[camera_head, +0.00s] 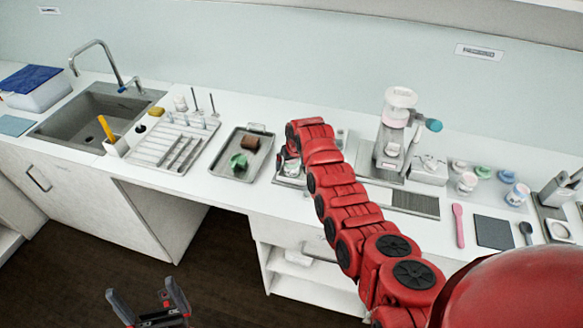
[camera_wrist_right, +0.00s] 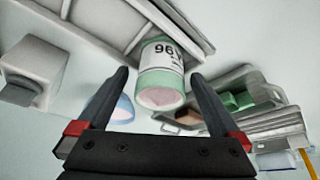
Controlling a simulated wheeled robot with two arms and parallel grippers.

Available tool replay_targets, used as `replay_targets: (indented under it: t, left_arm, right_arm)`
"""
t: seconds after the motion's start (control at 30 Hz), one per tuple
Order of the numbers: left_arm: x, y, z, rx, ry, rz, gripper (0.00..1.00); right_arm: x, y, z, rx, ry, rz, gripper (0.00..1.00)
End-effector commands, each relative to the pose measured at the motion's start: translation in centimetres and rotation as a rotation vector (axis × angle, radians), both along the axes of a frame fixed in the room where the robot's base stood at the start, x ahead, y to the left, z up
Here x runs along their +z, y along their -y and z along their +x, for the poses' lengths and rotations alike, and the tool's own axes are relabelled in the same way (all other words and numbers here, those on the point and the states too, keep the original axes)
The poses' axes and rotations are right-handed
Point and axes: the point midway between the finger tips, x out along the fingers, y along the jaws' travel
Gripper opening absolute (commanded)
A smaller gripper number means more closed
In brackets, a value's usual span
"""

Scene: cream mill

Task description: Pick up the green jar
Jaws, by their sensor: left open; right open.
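My left gripper (camera_head: 142,290) is open and empty, low in front of the cabinets, over the floor.
A metal tray (camera_head: 228,174) holds a green piece (camera_head: 238,162) and a brown block (camera_head: 250,142). Left are a drying rack (camera_head: 160,148) and sink (camera_head: 85,110). Right are a mill (camera_head: 392,135), several small lidded jars, a pink spoon (camera_head: 458,225) and a dark mat (camera_head: 494,232).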

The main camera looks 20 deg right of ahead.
Motion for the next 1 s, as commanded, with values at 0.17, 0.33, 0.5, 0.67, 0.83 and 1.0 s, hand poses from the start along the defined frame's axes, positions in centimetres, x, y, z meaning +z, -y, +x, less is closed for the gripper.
replay_targets:
  t: [0.17,0.33,0.5,0.67,0.83,1.0]
  left_arm:
    - [-0.01,0.0,0.0,0.0,0.0,0.0,1.0]
    - [-0.01,0.0,0.01,0.0,0.0,0.0,1.0]
    - [0.0,0.0,0.0,0.0,0.0,0.0,1.0]
    - [0.0,0.0,0.0,0.0,0.0,0.0,1.0]
    - [-0.06,0.0,0.0,0.0,0.0,0.0,1.0]
    - [-0.57,0.0,0.0,0.0,0.0,0.0,1.0]
  right_arm:
    - [0.02,-0.01,0.0,0.0,0.0,0.0,0.78]
    - [0.04,0.0,0.01,0.001,0.0,0.0,0.48]
    - [0.06,-0.01,0.02,0.001,0.001,0.0,0.17]
    - [0.08,-0.01,0.03,0.001,0.001,0.0,0.04]
    - [0.1,0.0,0.04,0.001,0.001,0.0,0.04]
    - [0.56,0.0,0.15,0.001,0.004,-0.001,0.04]
